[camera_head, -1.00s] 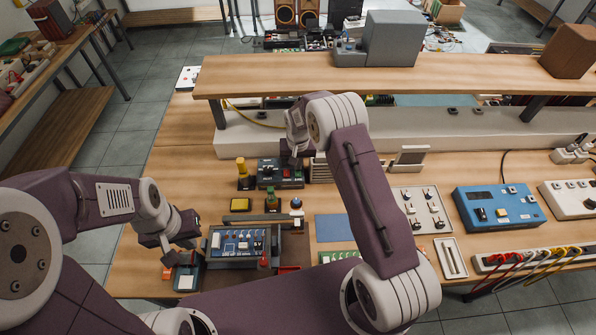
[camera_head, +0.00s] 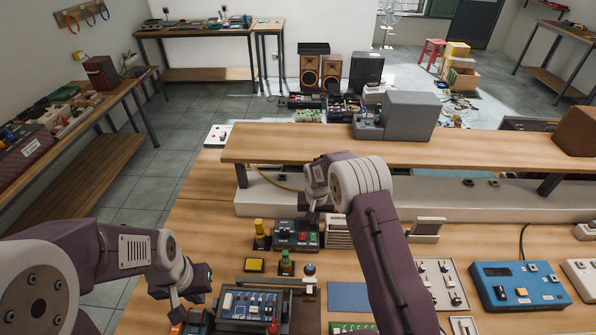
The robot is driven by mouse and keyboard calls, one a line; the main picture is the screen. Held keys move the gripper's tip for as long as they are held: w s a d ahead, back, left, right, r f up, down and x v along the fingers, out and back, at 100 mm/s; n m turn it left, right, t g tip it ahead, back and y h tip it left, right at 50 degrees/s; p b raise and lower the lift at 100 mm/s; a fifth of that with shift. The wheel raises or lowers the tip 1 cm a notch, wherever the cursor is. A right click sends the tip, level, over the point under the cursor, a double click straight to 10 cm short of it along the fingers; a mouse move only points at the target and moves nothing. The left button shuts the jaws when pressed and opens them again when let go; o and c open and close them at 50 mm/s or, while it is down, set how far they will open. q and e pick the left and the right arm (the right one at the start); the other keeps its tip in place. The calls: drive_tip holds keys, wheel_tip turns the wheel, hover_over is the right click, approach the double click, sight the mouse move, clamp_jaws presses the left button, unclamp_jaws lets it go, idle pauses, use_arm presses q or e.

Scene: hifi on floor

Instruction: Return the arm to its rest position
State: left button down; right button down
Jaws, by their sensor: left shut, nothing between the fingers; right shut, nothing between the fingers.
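My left gripper (camera_head: 188,291) is at the left of the bench, close to the left side of the circuit board in a dark frame (camera_head: 257,306). Its jaws are shut with nothing held. My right gripper (camera_head: 312,213) is near the back of the bench, just above or behind a dark control box with knobs (camera_head: 296,235). It is shut and empty, partly hidden by its own wrist. I cannot tell whether it touches the box. The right arm reaches up from the bottom edge across the bench.
A raised wooden shelf (camera_head: 300,150) runs above the back of the bench and bears a grey device (camera_head: 408,115). A blue instrument (camera_head: 517,285) and a panel of switches (camera_head: 441,284) lie to the right. A blue mat (camera_head: 350,296) lies in the middle.

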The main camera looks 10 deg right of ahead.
wheel_tip(320, 180, up, 8)
drive_tip(key=w+d+t+b, duration=0.1)
drive_tip(key=b, duration=0.2)
drive_tip(key=s+d+r+b, duration=0.1)
drive_tip(key=s+r, duration=0.2)
drive_tip(key=s, duration=0.5)
drive_tip(key=s+f+n, duration=0.1)
drive_tip(key=s+f, duration=0.1)
drive_tip(key=s, duration=0.7)
drive_tip(key=s+f+n+g, duration=0.1)
drive_tip(key=s+f, duration=0.1)
drive_tip(key=s, duration=0.8)
drive_tip(key=shift+d+f+g+y+b, duration=0.15)
drive_tip(key=shift+d+g+y+b, duration=0.15)
drive_tip(key=shift+b, duration=0.1)
drive_tip(key=shift+s, duration=0.15)
